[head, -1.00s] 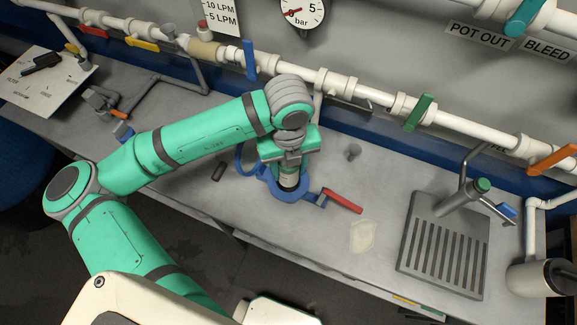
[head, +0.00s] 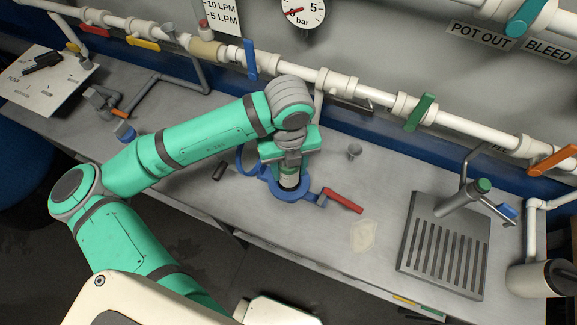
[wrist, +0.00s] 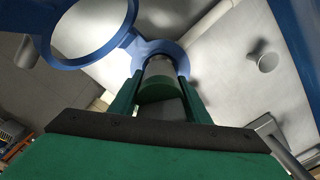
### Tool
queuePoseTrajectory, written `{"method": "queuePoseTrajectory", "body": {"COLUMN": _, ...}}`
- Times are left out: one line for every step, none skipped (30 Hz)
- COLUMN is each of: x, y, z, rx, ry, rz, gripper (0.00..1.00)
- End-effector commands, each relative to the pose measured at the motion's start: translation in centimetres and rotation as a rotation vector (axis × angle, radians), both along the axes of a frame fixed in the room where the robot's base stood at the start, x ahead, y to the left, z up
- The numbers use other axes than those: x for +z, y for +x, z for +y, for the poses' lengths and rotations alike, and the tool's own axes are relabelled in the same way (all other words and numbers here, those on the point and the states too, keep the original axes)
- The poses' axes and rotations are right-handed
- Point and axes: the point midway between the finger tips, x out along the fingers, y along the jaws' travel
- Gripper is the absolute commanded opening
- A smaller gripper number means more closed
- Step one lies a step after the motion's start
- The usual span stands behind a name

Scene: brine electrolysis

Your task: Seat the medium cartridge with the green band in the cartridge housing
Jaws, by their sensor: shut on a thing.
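The medium cartridge is a dark cylinder with a light section and a green band (wrist: 160,90). It stands roughly upright in my gripper (wrist: 158,100), which is shut on it. It also shows below my gripper in the head view (head: 288,180). The blue cartridge housing (head: 293,195) sits on the bench directly under the cartridge, with a red-handled lever at its right. In the wrist view, the cartridge's far end lines up with the housing's blue collar (wrist: 178,53). My fingers and the cartridge hide the opening, so I cannot tell how deep it sits.
A red lever (head: 343,201) sticks out right of the housing. A small dark cylinder (head: 219,171) lies to the left, and a small grey cup (head: 354,151) stands behind right. A grey drain tray (head: 444,245) and a pale patch (head: 363,235) are further right. White pipework runs behind.

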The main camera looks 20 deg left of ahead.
Motion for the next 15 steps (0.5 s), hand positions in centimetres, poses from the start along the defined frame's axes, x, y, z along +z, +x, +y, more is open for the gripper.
{"method": "queuePoseTrajectory", "body": {"x": -0.11, "y": 0.0, "z": 0.01, "rx": 0.001, "ry": -0.001, "rz": -0.001, "gripper": 0.14}}
{"method": "queuePoseTrajectory", "body": {"x": -0.18, "y": 0.0, "z": 0.04, "rx": 0.001, "ry": -0.001, "rz": -0.001, "gripper": 0.14}}
{"method": "queuePoseTrajectory", "body": {"x": -0.26, "y": -0.01, "z": 0.07, "rx": 0.002, "ry": -0.001, "rz": -0.001, "gripper": 0.14}}
{"method": "queuePoseTrajectory", "body": {"x": -0.32, "y": -0.02, "z": 0.07, "rx": 0.002, "ry": -0.001, "rz": -0.001, "gripper": 0.14}}
{"method": "queuePoseTrajectory", "body": {"x": -0.39, "y": -0.02, "z": 0.07, "rx": 0.002, "ry": -0.001, "rz": -0.001, "gripper": 0.14}}
{"method": "queuePoseTrajectory", "body": {"x": -0.47, "y": -0.02, "z": 0.08, "rx": 0.002, "ry": -0.001, "rz": -0.001, "gripper": 0.14}}
{"method": "queuePoseTrajectory", "body": {"x": -0.54, "y": -0.02, "z": 0.07, "rx": 0.002, "ry": -0.001, "rz": 0.0, "gripper": 0.14}}
{"method": "queuePoseTrajectory", "body": {"x": -0.6, "y": -0.02, "z": 0.07, "rx": 0.002, "ry": -0.001, "rz": 0.0, "gripper": 0.14}}
{"method": "queuePoseTrajectory", "body": {"x": -0.69, "y": -0.03, "z": 0.06, "rx": 0.002, "ry": -0.001, "rz": 0.001, "gripper": 0.14}}
{"method": "queuePoseTrajectory", "body": {"x": -0.75, "y": -0.03, "z": 0.06, "rx": 0.002, "ry": -0.001, "rz": 0.001, "gripper": 0.14}}
{"method": "queuePoseTrajectory", "body": {"x": -0.8, "y": -0.03, "z": 0.06, "rx": 0.002, "ry": -0.001, "rz": 0.001, "gripper": 0.14}}
{"method": "queuePoseTrajectory", "body": {"x": -0.85, "y": -0.04, "z": 0.07, "rx": 0.002, "ry": -0.001, "rz": 0.001, "gripper": 0.14}}
{"method": "queuePoseTrajectory", "body": {"x": -0.88, "y": -0.03, "z": 0.06, "rx": 0.002, "ry": -0.001, "rz": 0.001, "gripper": 0.14}}
{"method": "queuePoseTrajectory", "body": {"x": -0.89, "y": -0.04, "z": 0.07, "rx": 0.002, "ry": -0.001, "rz": 0.001, "gripper": 0.14}}
{"method": "queuePoseTrajectory", "body": {"x": -0.9, "y": -0.02, "z": 0.07, "rx": 0.002, "ry": 0.0, "rz": 0.0, "gripper": 0.14}}
